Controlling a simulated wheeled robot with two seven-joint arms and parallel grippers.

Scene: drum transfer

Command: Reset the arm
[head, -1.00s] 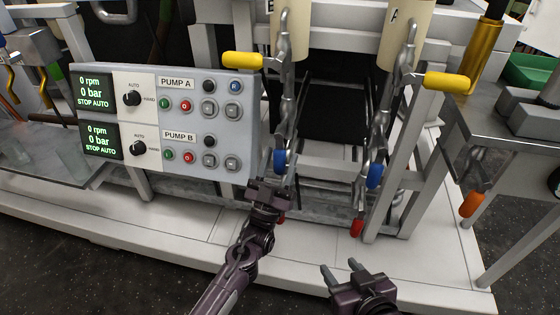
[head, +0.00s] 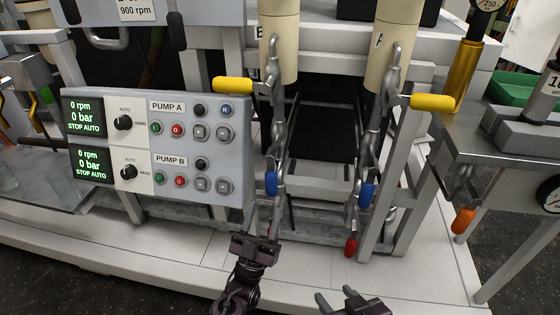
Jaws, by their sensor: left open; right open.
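My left gripper (head: 262,222) is at the lower middle, in front of the left pipe line. Its two fingers point up and stand apart, with nothing seen between them. My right gripper (head: 338,297) is at the bottom edge, right of the left one. Its fingers are spread and empty, and its lower part is cut off by the frame. The left blue valve handle (head: 271,184) is just above my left gripper's fingertips in the picture; whether they touch I cannot tell. The right blue handle (head: 366,196) is well above my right gripper.
A pump control panel (head: 146,140) stands left of my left gripper. Yellow handles (head: 233,84) (head: 433,102) stick out higher on the pipes. A red handle (head: 351,246) hangs low on the right pipe. A grey side table (head: 470,130) with an orange handle (head: 463,221) stands at the right.

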